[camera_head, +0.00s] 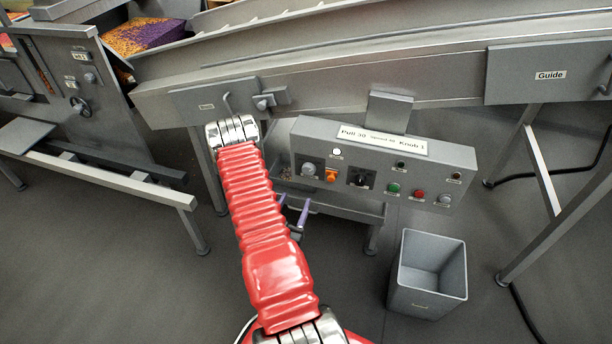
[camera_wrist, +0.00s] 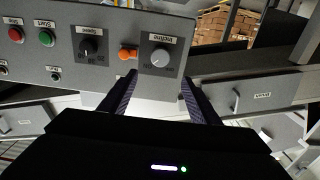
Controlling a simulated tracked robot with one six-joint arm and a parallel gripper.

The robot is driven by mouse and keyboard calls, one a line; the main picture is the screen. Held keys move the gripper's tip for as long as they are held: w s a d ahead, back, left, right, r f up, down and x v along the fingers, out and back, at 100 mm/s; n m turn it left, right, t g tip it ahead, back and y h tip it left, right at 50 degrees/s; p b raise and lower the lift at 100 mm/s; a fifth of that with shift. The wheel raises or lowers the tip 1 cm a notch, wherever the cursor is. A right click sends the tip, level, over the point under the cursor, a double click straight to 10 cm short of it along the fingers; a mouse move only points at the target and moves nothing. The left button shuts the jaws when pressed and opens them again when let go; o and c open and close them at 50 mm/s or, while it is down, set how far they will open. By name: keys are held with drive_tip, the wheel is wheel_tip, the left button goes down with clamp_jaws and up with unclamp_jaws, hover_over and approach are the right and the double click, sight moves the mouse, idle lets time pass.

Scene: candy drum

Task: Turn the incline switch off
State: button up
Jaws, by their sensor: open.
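The incline switch is a round grey knob on a dark plate labelled "Incline" in the wrist view (camera_wrist: 160,58). In the head view it is the leftmost control, a grey knob (camera_head: 309,169), on the sloped grey control panel (camera_head: 455,157). My gripper (camera_wrist: 159,77) is open and empty. Its two dark fingers point at the panel, with the knob between and just beyond their tips in the picture; contact is not visible. In the head view the purplish fingers (camera_head: 293,207) show below the panel's left end, partly behind my red arm.
An orange switch (camera_wrist: 127,54) sits close beside the incline knob, near the left finger. The black speed knob (camera_wrist: 89,47), green start button (camera_wrist: 47,39) and red button (camera_wrist: 15,34) follow. A grey bin (camera_head: 465,283) stands on the floor below the panel.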

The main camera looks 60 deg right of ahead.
sight(308, 171)
drive_tip(key=shift+d, duration=0.15)
drive_tip(key=d, duration=0.4)
drive_tip(key=w+d, duration=0.1)
drive_tip(key=d, duration=0.4)
drive_tip(key=w+d, duration=0.1)
drive_tip(key=d, duration=0.3)
drive_tip(key=shift+w+d, duration=0.1)
drive_tip(key=shift+d, duration=0.05)
drive_tip(key=shift+c, duration=0.3)
drive_tip(key=c, duration=0.9)
drive_tip(key=shift+c, duration=0.2)
